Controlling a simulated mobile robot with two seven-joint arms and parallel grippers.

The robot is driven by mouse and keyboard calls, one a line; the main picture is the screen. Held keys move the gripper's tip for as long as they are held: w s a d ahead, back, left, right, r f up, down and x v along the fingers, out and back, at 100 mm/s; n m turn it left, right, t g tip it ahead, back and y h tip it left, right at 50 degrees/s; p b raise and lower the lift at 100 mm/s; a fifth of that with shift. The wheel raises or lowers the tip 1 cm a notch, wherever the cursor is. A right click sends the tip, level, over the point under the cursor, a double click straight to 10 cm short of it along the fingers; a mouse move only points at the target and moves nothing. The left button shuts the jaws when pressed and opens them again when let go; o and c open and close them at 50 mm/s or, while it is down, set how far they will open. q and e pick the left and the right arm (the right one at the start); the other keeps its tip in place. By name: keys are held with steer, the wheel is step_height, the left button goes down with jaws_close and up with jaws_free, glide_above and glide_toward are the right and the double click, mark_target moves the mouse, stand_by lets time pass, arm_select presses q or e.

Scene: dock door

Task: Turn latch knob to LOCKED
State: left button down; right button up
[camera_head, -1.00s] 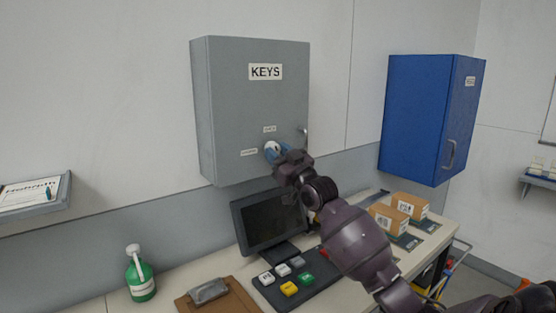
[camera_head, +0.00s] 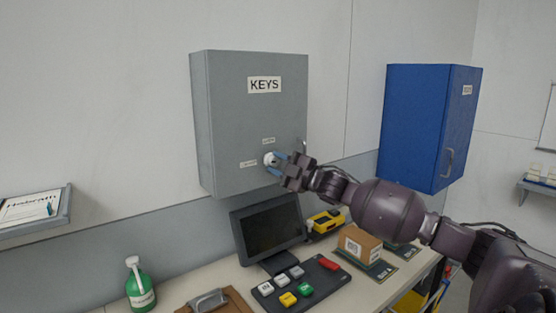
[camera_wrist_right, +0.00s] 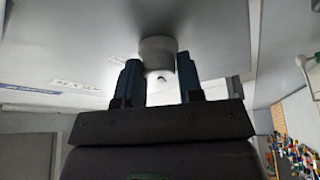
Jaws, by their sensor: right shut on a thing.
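The latch knob (camera_head: 268,159) is a small white round knob on the front of the grey key cabinet (camera_head: 229,120), low on the door. A small label (camera_head: 268,141) sits above it and another (camera_head: 248,163) to its left; their words are too small to read. My right gripper (camera_head: 277,164) is shut on the knob, its blue fingers coming from the right. In the right wrist view the pale knob (camera_wrist_right: 158,49) stands between the tips of the two dark fingers. The knob's exact turn angle cannot be told. My left gripper is not in view.
A monitor (camera_head: 268,228) and a button panel (camera_head: 299,284) stand on the bench below. A blue cabinet (camera_head: 415,125) hangs to the right. A box (camera_head: 359,243) and a yellow device (camera_head: 326,222) lie under my right arm. A green bottle (camera_head: 140,289) stands at left.

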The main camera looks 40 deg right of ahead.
steer(key=shift+r+n+g, duration=0.3)
steer(key=shift+r+n, duration=0.1)
steer(key=shift+n, duration=0.8)
arm_select(q)
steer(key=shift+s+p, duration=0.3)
steer(key=shift+p, duration=0.05)
arm_select(e)
steer(key=shift+n+g, duration=0.3)
steer(key=shift+n, duration=0.3)
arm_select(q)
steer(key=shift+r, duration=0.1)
arm_select(e)
steer(key=shift+d, duration=0.1)
steer(key=o, duration=0.9)
steer(key=shift+w+f, duration=0.15)
steer(key=shift+f, duration=0.05)
